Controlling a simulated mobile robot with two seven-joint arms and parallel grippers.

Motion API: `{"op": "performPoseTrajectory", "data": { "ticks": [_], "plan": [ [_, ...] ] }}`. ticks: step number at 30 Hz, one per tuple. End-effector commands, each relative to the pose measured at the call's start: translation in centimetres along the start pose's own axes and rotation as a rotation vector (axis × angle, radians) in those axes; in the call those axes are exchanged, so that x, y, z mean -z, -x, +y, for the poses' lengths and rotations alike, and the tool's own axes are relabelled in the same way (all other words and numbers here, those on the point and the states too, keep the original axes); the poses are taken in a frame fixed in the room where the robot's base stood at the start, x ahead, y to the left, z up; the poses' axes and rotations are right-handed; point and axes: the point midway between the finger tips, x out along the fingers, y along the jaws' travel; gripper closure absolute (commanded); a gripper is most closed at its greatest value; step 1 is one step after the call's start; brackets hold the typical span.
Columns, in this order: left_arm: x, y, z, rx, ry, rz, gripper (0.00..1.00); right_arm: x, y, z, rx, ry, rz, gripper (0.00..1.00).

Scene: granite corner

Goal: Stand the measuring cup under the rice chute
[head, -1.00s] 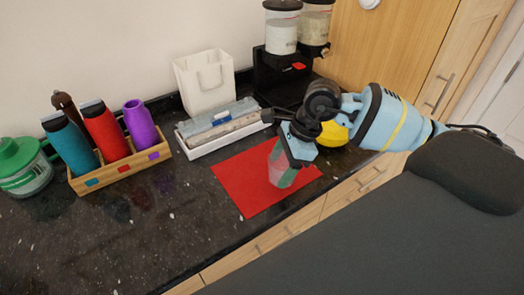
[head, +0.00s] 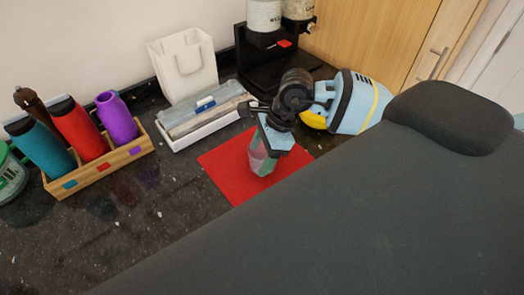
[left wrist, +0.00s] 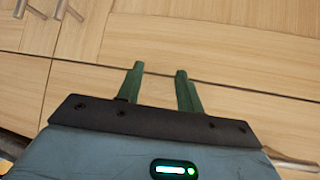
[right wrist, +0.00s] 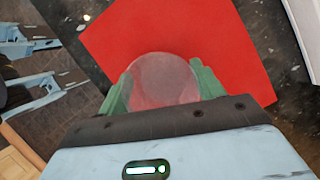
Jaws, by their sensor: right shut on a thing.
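The clear measuring cup (head: 259,165) is over the red mat in the head view. It also shows in the right wrist view (right wrist: 162,80), between the two green fingers. My right gripper (head: 268,152) is shut on the cup from above. I cannot tell whether the cup's base touches the mat. The dispenser stand (head: 262,72) is black with a red mark, at the back, and carries two canisters (head: 264,14). Its chute is not clearly visible. My left gripper (left wrist: 160,82) is empty with its fingers apart, in front of wooden cabinet fronts.
The red mat (head: 222,160) lies near the counter's front edge. A white tray (head: 200,130) with long packets and a white bag-shaped holder (head: 185,65) stand behind it. A wooden crate (head: 100,170) with several bottles is at left. Dark counter between crate and mat is clear.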

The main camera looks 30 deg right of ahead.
Motion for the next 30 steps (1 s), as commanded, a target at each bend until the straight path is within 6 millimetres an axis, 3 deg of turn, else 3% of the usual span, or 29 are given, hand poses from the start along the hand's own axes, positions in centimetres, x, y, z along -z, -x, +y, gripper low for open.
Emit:
{"op": "performPoseTrajectory", "data": {
  "ticks": [5, 6, 11, 23, 30],
  "plan": [
    [-0.7, 0.1, 0.0, -0.001, 0.000, -0.015, 0.64, 0.2, -0.4, 0.0, -0.002, 0.000, 0.001, 0.56],
    [-0.8, 0.2, 0.0, -0.001, -0.001, -0.016, 0.64, 0.2, -0.4, 0.0, -0.001, 0.000, 0.001, 0.30],
    [-0.8, 0.2, 0.0, -0.001, -0.001, -0.015, 0.64, 0.2, -0.4, 0.0, 0.000, 0.000, 0.001, 0.11],
    [-0.5, 0.2, 0.0, -0.001, -0.002, -0.011, 0.64, 0.0, 0.5, -0.1, 0.003, 0.000, 0.000, 0.11],
    [-1.4, 0.2, 0.1, -0.003, 0.001, -0.028, 0.64, 0.1, 4.5, -0.1, 0.003, -0.001, 0.002, 0.11]
  ]
}}
